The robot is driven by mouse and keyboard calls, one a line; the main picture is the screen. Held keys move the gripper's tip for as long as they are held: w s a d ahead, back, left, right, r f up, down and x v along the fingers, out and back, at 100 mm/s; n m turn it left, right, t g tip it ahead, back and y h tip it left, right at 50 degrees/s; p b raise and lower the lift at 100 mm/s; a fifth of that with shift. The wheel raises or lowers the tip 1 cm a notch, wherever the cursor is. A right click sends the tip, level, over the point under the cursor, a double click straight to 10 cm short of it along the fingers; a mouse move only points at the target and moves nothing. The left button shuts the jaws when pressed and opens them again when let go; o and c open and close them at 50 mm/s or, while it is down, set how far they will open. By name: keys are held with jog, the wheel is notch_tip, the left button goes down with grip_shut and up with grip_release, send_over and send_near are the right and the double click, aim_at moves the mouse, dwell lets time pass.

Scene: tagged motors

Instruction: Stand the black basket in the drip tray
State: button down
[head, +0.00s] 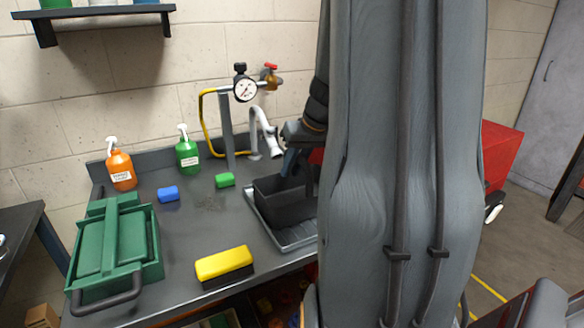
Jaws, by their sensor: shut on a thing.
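The black basket (272,205) is an open-topped dark box, upright at the drip tray on the bench. The grey ribbed drip tray (290,238) shows at its front and left edges. The basket appears to be over or in the tray, but I cannot tell whether its base rests on it. My gripper (296,165) reaches down at the basket's back right side and is shut on it. My arm hides the right part of the basket and tray, and the fingertips are hard to make out.
A green toolbox (115,246), a yellow-topped brush (224,265), a blue block (168,194) and a green block (225,180) lie on the bench. Orange (121,170) and green (187,153) bottles and a gauge tap (244,90) stand behind.

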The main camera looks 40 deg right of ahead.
jog(key=c, duration=1.6)
grip_release()
jog(key=shift+r, duration=0.1)
jog(key=b+v, duration=0.1)
jog(key=v, duration=0.6)
jog(key=shift+s+r, duration=0.2)
jog(key=shift+r, duration=0.1)
jog(key=shift+r, duration=0.1)
